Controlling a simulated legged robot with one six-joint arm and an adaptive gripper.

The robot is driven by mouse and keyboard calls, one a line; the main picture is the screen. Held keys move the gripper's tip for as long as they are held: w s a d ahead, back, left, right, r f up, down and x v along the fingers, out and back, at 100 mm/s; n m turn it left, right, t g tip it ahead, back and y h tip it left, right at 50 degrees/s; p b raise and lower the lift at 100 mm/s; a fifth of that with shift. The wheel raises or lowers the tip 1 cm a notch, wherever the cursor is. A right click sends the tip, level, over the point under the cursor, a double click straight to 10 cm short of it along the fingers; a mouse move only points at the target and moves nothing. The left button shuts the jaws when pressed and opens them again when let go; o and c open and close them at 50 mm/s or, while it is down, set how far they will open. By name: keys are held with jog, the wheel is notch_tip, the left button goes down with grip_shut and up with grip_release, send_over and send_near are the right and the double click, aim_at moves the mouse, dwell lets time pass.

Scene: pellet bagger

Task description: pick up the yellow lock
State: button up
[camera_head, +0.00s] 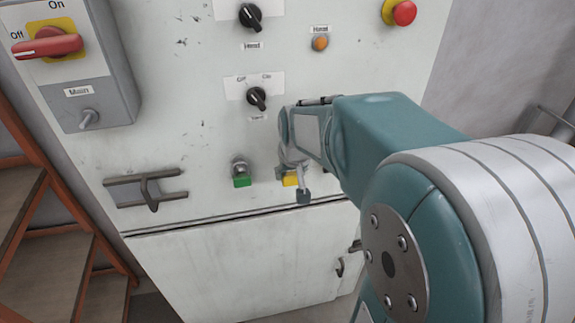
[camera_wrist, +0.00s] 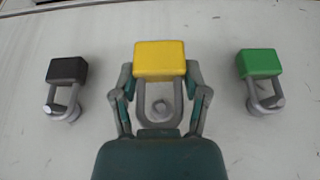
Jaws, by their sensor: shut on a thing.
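The yellow lock (camera_wrist: 159,60) is between the two fingers of my gripper (camera_wrist: 160,76) in the wrist view. The fingers are shut on its body from both sides. Its grey shackle shows below the body, around a round peg on the panel. In the head view the yellow lock (camera_head: 290,180) is partly hidden by my gripper (camera_head: 294,172), at the panel's lower middle.
A green lock (camera_wrist: 259,63) and a black lock (camera_wrist: 67,69) hang on either side in the wrist view. The green lock (camera_head: 242,181) is left of my gripper in the head view. Knobs (camera_head: 257,98) sit above, and a handle (camera_head: 148,190) is at left.

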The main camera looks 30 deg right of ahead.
jog(key=s+a, duration=0.4)
jog(key=s, duration=1)
